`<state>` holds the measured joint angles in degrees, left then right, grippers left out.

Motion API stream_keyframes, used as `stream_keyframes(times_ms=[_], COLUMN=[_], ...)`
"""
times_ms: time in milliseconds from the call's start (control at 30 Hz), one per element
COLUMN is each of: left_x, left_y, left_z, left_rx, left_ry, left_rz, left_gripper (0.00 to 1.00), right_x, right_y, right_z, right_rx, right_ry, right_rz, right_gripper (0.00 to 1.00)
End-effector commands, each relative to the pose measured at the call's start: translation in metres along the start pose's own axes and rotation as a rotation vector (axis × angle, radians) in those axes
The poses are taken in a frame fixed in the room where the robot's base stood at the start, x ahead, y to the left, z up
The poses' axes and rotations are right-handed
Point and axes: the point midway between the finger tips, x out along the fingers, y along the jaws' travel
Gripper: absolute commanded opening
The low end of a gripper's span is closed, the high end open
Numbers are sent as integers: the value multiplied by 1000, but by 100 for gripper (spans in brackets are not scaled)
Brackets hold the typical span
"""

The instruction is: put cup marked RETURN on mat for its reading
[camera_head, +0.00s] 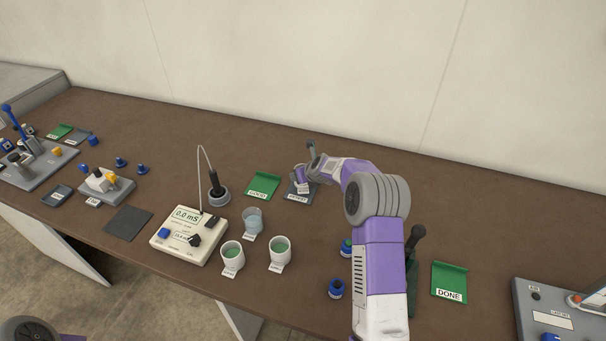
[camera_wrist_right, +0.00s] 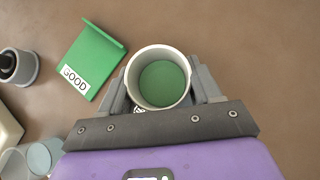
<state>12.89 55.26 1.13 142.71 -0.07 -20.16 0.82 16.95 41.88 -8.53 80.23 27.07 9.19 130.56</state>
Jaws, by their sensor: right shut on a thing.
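My right gripper (camera_head: 303,174) is shut on a white cup with green contents (camera_wrist_right: 158,78), its jaws on either side of the rim in the right wrist view. In the head view the gripper is over or just by a dark grey mat (camera_head: 291,193) with a white label I cannot read surely; the held cup is mostly hidden there. The held cup's tag is mostly covered. A green mat marked GOOD (camera_head: 263,185) lies to the left, also in the right wrist view (camera_wrist_right: 92,55). My left gripper is out of view.
Two blue-based pieces (camera_head: 336,289) and a DONE mat (camera_head: 449,281) are at right.

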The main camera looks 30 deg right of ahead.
Motion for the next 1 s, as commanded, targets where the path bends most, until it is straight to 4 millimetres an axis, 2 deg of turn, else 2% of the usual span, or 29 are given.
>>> stream_keyframes(times_ms=[100, 1000], left_x=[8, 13], left_y=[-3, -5], left_z=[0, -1], left_rx=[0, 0], left_ry=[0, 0], left_rz=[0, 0], left_gripper=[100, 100], right_x=[5, 11], right_y=[0, 0], right_z=[-5, -11], right_rx=[0, 1], right_ry=[-2, -2], right_rz=[0, 0], right_gripper=[24, 24])
